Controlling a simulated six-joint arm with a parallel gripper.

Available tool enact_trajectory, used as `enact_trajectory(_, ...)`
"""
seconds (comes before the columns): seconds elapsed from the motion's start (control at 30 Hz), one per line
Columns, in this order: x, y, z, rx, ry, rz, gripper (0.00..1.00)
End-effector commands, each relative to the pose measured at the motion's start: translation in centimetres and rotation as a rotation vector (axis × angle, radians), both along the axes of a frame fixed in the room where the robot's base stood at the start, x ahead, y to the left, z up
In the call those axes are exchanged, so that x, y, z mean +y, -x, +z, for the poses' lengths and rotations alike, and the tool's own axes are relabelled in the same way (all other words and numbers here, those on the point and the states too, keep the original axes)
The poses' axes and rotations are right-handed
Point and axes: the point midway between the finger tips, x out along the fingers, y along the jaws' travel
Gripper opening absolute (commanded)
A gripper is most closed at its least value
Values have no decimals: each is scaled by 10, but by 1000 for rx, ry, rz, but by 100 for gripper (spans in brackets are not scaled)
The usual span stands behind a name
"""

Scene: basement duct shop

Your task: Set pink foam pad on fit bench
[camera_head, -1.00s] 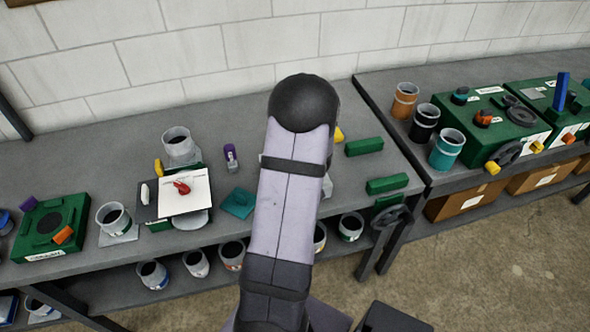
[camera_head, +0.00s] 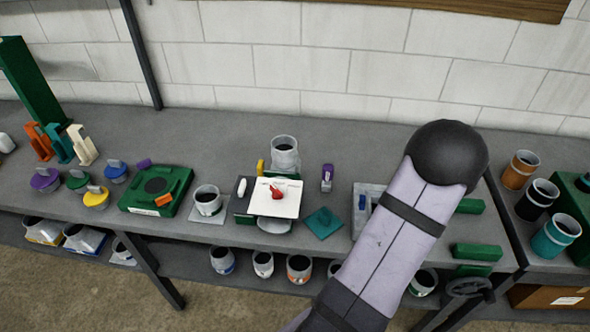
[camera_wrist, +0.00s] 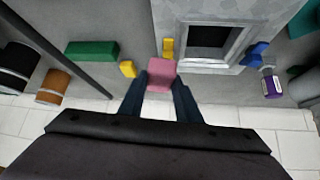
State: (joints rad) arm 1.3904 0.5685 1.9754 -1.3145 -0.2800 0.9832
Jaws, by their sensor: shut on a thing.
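The pink foam pad (camera_wrist: 162,72) is a small pink block in the wrist view, held between the two dark fingers of my gripper (camera_wrist: 160,84). The grey surface of the bench (camera_wrist: 120,22) lies beyond the pad; I cannot tell whether they touch. In the head view, the long grey bench (camera_head: 230,142) runs along the wall, and a second grey bench stands at the right edge. No label shows which is the fit bench. My arm hides the pad and my gripper in the head view.
A grey square frame (camera_wrist: 183,48) lies close to the pad, with yellow pieces (camera_wrist: 128,68) beside it. A green block (camera_wrist: 92,51) and orange and black cups stand to the left. A white tile on a stand (camera_head: 288,207) and a teal piece (camera_head: 324,222) sit mid-bench. Bare bench lies toward the wall.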

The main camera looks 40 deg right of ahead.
Motion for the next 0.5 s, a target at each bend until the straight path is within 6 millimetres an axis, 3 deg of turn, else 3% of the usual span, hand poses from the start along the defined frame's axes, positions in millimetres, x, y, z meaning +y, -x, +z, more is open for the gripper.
enact_trajectory(0.1,-23,31,-8,1,1,-87,9)
enact_trajectory(0.23,-40,56,-10,1,5,-159,9)
enact_trajectory(0.5,-50,73,-11,0,6,-207,9)
